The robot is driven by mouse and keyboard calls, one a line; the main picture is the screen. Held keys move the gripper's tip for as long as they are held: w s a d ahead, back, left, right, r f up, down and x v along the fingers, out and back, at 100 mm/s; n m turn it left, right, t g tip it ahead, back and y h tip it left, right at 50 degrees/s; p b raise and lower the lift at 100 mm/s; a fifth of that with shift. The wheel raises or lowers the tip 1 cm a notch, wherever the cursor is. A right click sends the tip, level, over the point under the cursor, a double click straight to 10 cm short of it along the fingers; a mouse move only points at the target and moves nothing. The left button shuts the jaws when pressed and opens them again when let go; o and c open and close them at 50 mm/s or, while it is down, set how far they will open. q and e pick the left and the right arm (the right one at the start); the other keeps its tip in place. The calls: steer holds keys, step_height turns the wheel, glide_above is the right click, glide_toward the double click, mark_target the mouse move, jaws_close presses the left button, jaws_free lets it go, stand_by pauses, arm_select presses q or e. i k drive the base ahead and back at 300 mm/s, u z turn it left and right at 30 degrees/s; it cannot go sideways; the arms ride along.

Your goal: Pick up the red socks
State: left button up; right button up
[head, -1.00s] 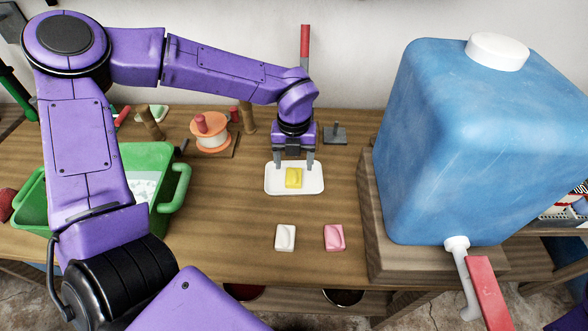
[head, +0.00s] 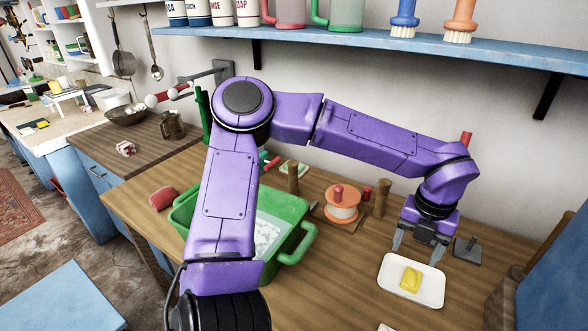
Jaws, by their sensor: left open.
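A rolled, dull red bundle (head: 163,198), which looks like the red socks, lies on the wooden table left of the green tub, near the table's left edge. My left gripper (head: 417,250) is open and empty, pointing down at the back edge of a white dish. It is far to the right of the red bundle, with the tub between them. My right gripper is out of view.
A green tub (head: 292,258) with foamy water stands partly behind my left arm. The white dish (head: 432,297) holds yellow soap (head: 410,279). An orange-and-white spool (head: 341,206) and wooden pegs stand behind. A red-and-white bundle (head: 125,148) lies on the far-left counter.

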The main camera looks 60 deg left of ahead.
mark_target(164, 197)
steer(key=k, duration=1.15)
